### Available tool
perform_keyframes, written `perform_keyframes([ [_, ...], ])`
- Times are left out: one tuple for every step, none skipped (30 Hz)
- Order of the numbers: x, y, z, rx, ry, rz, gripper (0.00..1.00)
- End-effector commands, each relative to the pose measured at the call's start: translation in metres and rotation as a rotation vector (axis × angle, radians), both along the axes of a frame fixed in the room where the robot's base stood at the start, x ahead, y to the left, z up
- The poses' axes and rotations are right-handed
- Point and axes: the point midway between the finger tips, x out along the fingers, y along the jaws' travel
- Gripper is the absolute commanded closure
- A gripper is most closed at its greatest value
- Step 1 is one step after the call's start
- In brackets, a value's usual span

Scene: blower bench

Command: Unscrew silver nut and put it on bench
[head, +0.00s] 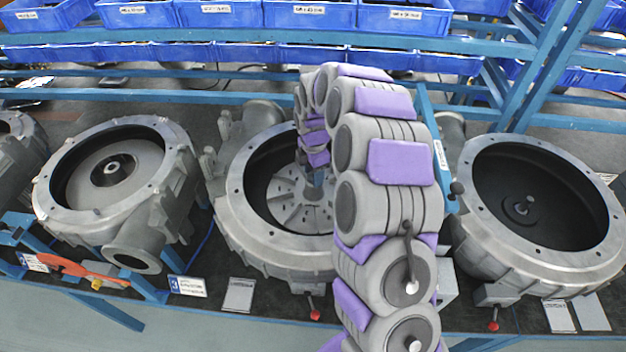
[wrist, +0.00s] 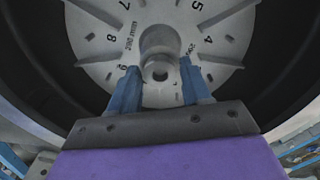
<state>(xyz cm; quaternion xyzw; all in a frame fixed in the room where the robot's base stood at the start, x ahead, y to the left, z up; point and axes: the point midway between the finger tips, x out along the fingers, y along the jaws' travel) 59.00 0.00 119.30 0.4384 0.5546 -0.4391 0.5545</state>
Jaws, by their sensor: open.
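The middle blower housing (head: 240,230) is open at the top, with a grey disc (head: 290,205) inside. In the wrist view the disc (wrist: 100,45) carries printed numbers and slots around a round raised hub (wrist: 163,40). A small silver-grey piece with a dark hole, seemingly the nut (wrist: 158,72), sits at the hub's centre. My gripper (wrist: 160,67) is open, its two blue fingers apart on either side of this piece, with nothing held. Whether the fingers touch it I cannot tell. In the head view my arm hides much of the housing's right side and the hub.
Similar blower housings stand at left (head: 60,200) and right (head: 480,235) on the dark bench (head: 210,270). Blue bins (head: 310,15) line the rack behind. White labels (head: 238,295) and red-knobbed levers (head: 493,326) are along the front edge. Free bench room is narrow.

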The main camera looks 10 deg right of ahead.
Motion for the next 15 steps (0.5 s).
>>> perform_keyframes([
  [0.0001,-0.0005,-0.0015,-0.002,-0.001,-0.058,0.52],
  [0.0001,-0.0004,-0.0015,-0.002,-0.001,-0.099,0.52],
  [0.0001,-0.0003,-0.0015,0.0,0.0,-0.152,0.52],
  [0.0,-0.0003,-0.0015,0.0,0.0,-0.193,0.52],
  [-0.0001,-0.0005,-0.0015,-0.001,0.0,-0.233,0.52],
  [-0.0001,-0.0004,-0.0014,-0.001,0.0,-0.285,0.52],
  [-0.0002,-0.0001,-0.0014,-0.001,0.0,-0.325,0.52],
  [-0.0002,0.0001,-0.0014,-0.001,0.0,-0.366,0.52],
  [-0.0002,0.0001,-0.0014,-0.001,-0.001,-0.418,0.52],
  [-0.0002,0.0001,-0.0014,-0.001,-0.001,-0.458,0.52],
  [-0.0003,0.0001,-0.0013,-0.001,-0.001,-0.5,0.52],
  [-0.0003,0.0001,-0.0014,-0.001,0.001,-0.553,0.52],
  [-0.0003,0.0,-0.0014,-0.001,-0.001,-0.593,0.52],
  [-0.0003,0.0001,-0.0013,-0.002,-0.001,-0.632,0.52],
  [-0.0002,0.0006,-0.0013,-0.001,-0.001,-0.685,0.52],
])
